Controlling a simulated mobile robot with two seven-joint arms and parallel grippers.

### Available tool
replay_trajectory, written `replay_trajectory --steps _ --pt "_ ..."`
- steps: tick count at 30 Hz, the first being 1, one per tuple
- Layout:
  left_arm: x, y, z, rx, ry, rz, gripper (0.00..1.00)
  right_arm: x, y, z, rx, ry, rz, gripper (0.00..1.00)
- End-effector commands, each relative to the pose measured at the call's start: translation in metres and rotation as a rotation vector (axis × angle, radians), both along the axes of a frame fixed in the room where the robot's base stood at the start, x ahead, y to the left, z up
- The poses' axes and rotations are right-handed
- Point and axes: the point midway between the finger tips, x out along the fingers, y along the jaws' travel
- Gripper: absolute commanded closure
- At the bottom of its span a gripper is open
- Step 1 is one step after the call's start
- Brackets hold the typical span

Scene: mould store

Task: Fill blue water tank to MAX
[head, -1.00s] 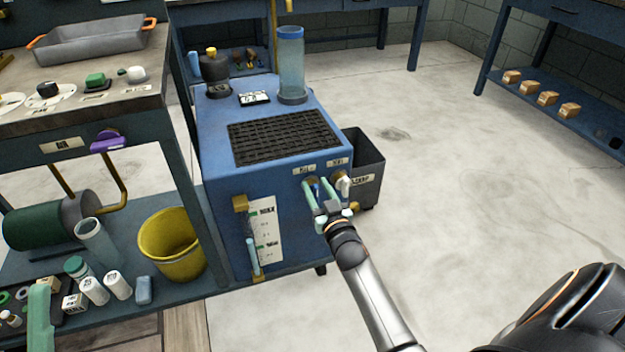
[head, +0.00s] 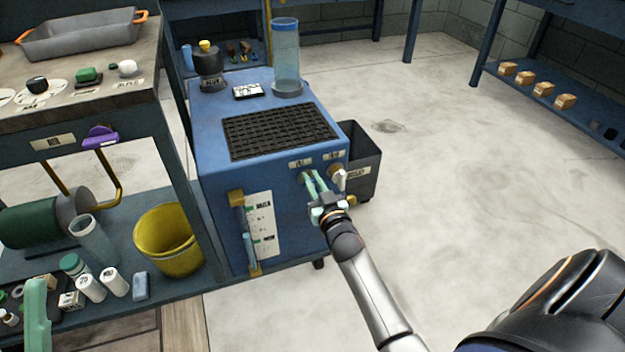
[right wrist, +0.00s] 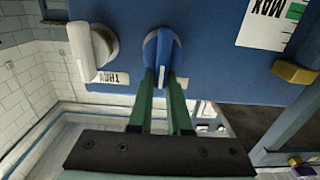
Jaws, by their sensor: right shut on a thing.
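The blue water tank (head: 215,150) is a boxy blue cabinet with a black grate on top. Its front has a white level scale (head: 262,225), marked MAX near the top, beside a sight tube (head: 249,240); I cannot read the level surely. My right gripper (head: 312,182) is shut on the blue valve handle (right wrist: 163,45) on the tank's front, one finger on each side of its lever. A white valve handle (right wrist: 90,45) sits beside it, untouched. A mint-green piece at lower left looks like part of my left gripper (head: 37,312); its jaws do not show clearly.
A clear blue cylinder (head: 285,60) and a dark jar (head: 208,70) stand on the tank. A dark bin (head: 365,165) is behind its right side. A yellow bucket (head: 165,245) and bottles fill the left shelf. The floor on the right is clear.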

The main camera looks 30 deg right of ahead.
Motion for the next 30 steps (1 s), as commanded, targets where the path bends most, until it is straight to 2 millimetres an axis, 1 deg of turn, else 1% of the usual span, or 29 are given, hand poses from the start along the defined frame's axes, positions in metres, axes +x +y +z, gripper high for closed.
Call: replay_trajectory --steps 9,14,20,30 --pt "0.000 0.000 0.000 -0.001 0.000 0.001 0.50 0.000 0.000 0.000 0.002 -0.001 0.000 1.00" --pt "0.000 0.000 0.004 -0.003 0.001 -0.001 0.50 0.000 -0.001 0.002 0.028 -0.008 0.000 1.00" --pt "0.000 0.001 0.017 -0.010 -0.002 -0.002 0.50 0.000 -0.004 0.003 0.125 -0.030 -0.001 1.00" --pt "-0.002 0.003 0.041 0.004 -0.032 0.022 0.50 -0.002 -0.011 0.001 0.366 -0.088 -0.001 1.00"
